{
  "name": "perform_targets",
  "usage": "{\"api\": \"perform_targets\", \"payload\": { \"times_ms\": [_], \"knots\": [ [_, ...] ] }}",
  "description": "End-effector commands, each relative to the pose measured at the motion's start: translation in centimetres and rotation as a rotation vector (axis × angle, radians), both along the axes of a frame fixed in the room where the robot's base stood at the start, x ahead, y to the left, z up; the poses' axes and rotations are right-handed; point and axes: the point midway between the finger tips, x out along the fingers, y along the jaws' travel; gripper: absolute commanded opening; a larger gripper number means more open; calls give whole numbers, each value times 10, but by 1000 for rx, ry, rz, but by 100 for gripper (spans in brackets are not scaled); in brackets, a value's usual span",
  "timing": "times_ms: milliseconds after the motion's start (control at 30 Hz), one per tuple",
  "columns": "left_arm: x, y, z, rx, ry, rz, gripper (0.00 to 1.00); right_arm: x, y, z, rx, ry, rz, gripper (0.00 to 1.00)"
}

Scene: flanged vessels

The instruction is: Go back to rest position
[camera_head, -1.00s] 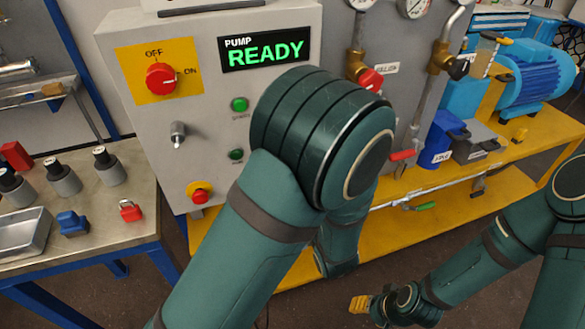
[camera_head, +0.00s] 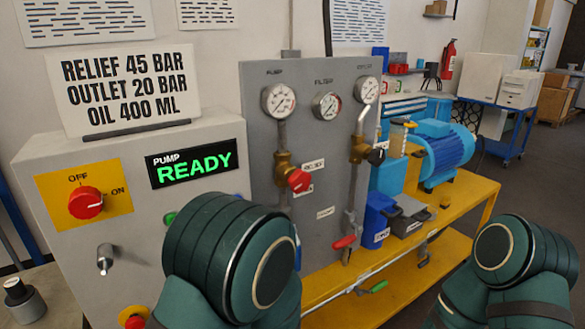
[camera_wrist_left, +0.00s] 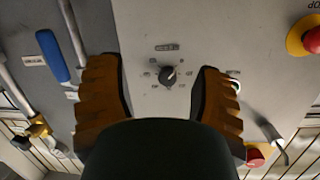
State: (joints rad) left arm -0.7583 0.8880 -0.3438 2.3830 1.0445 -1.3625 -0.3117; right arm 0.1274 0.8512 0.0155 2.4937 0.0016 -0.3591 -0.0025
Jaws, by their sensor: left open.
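My left gripper (camera_wrist_left: 158,70) shows in the left wrist view with its two orange-brown fingers spread wide and nothing between them. Beyond it is a grey panel (camera_wrist_left: 145,30) with a black rotary knob (camera_wrist_left: 168,75) seen between the fingers; I cannot tell the distance. In the head view my left arm (camera_head: 235,255) stands bent in front of the pump panel, and its gripper is hidden or out of frame. My right arm (camera_head: 510,265) is at the lower right of the head view, its gripper out of frame.
The grey pump cabinet (camera_head: 60,165) has a red OFF/ON switch (camera_head: 85,202) and a READY display (camera_head: 193,165). A gauge panel (camera_head: 250,110) with brass valves stands behind my left arm. A blue motor (camera_head: 442,150) sits on the yellow bench (camera_head: 470,190). Open floor lies at right.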

Motion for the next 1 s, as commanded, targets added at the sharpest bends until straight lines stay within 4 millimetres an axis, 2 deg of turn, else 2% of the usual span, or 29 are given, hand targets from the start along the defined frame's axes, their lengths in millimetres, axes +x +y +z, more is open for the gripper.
{"api": "perform_targets", "payload": {
  "times_ms": [33, 100, 200, 267, 400, 500, 700, 833, 1000],
  "knots": [
    [1, 8, -24, -58, 76, -18, 66, 0, 0, 0, 0, 0, 0, 47],
    [-2, 10, -58, -156, 195, -64, 66, 0, 0, 0, 0, 0, 0, 47],
    [-15, 10, -103, -302, 366, -125, 66, 0, 0, 0, 0, 0, 0, 47],
    [-27, 8, -126, -388, 467, -160, 66, 0, 0, 0, 0, 0, 0, 47],
    [-65, 1, -166, -581, 694, -235, 66, 0, 0, 0, 0, 0, 0, 47],
    [-94, -4, -183, -695, 838, -282, 66, 0, 0, 0, 0, 0, 0, 47],
    [-136, -9, -194, -826, 1022, -353, 66, 0, 0, 0, 0, 0, 0, 47],
    [-146, -10, -195, -851, 1066, -373, 66, 0, 0, 0, 0, 0, 0, 47],
    [-147, -10, -195, -853, 1072, -376, 66, 0, 0, 0, 0, 0, 0, 47]
  ]
}}
